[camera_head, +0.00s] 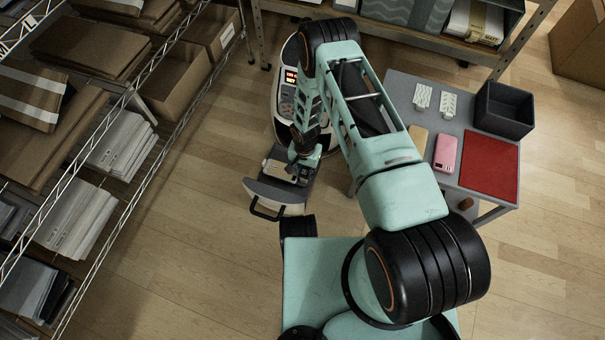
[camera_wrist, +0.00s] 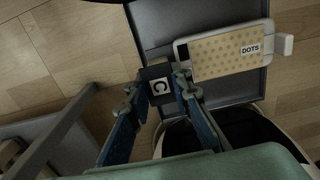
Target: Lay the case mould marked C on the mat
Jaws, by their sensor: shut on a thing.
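The case mould marked C shows its black-and-white C label (camera_wrist: 161,86) between my fingertips in the wrist view. A pale case with a tan dotted print reading DOTS (camera_wrist: 228,52) lies just beyond the label. My gripper (camera_wrist: 160,88) is shut on the mould's dark tab. In the head view my gripper (camera_head: 302,157) is over the pulled-out drawer of the press, and the mould with the case (camera_head: 282,171) is at the drawer. I cannot tell whether the mould touches the drawer. The red mat (camera_head: 489,166) lies bare on the grey table to the right.
The press (camera_head: 290,78) has a lit red display; its drawer (camera_head: 274,192) has a front handle. On the table (camera_head: 406,88) are a dark box (camera_head: 503,108), a pink case (camera_head: 446,152), a tan piece (camera_head: 418,139) and two white patterned pieces (camera_head: 448,104). Wire shelving (camera_head: 160,150) stands left.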

